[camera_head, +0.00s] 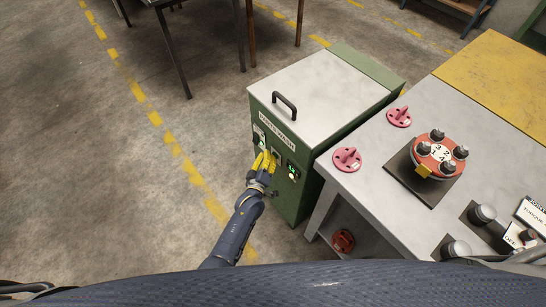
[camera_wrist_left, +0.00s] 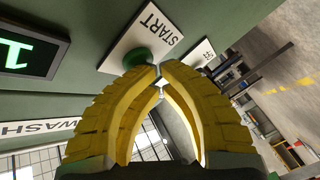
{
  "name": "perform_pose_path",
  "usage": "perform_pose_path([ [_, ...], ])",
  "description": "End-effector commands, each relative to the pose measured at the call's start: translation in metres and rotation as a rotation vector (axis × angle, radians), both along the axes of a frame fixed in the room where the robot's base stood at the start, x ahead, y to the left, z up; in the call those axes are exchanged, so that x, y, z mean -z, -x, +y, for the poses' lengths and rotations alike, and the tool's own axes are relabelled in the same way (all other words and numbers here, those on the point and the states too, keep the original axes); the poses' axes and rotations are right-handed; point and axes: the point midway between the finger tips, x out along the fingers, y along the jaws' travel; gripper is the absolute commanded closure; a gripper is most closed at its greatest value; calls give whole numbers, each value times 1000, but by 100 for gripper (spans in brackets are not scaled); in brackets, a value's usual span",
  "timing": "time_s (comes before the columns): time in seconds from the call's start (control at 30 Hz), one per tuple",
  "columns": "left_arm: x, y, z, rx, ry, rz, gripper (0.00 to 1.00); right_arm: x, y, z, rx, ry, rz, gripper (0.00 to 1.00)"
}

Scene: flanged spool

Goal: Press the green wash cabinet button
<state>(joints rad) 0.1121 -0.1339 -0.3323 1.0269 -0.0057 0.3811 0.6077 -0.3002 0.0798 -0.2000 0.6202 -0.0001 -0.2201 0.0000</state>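The green wash cabinet (camera_head: 300,200) stands left of the workbench, with a label and controls on its front. In the left wrist view its round green button (camera_wrist_left: 137,58) sits on a white START plate (camera_wrist_left: 158,28). My left gripper (camera_head: 265,160) is at the front panel; its yellow fingers hide part of the controls. In the left wrist view the fingertips of the left gripper (camera_wrist_left: 160,76) meet with nothing between them, just beside the button and overlapping its lower edge. I cannot tell whether they touch it. My right gripper is out of view.
A lit green display (camera_wrist_left: 30,52) is beside the START plate. The cabinet lid (camera_head: 325,90) is down, with a black handle (camera_head: 284,105). The grey workbench (camera_head: 375,205) at right holds pink fixtures and a red numbered flange (camera_head: 441,158). Floor at left is clear.

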Motion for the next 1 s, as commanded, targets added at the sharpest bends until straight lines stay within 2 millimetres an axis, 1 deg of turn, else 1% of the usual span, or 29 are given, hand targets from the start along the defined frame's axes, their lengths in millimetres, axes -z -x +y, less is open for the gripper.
perform_pose_path([
  [0.03, 0, 0, -2, 2, -1, 0, 100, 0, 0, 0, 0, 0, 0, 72],
  [0.33, 0, 0, -2, 4, -1, 0, 100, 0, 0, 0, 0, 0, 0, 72],
  [0.6, 0, 5, 4, 3, -2, 1, 100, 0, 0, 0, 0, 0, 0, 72],
  [0.87, 0, 5, 5, 2, -1, 0, 100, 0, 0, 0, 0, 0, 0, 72],
  [1.0, 0, 8, 9, 1, -1, 0, 100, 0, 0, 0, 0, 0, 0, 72],
])
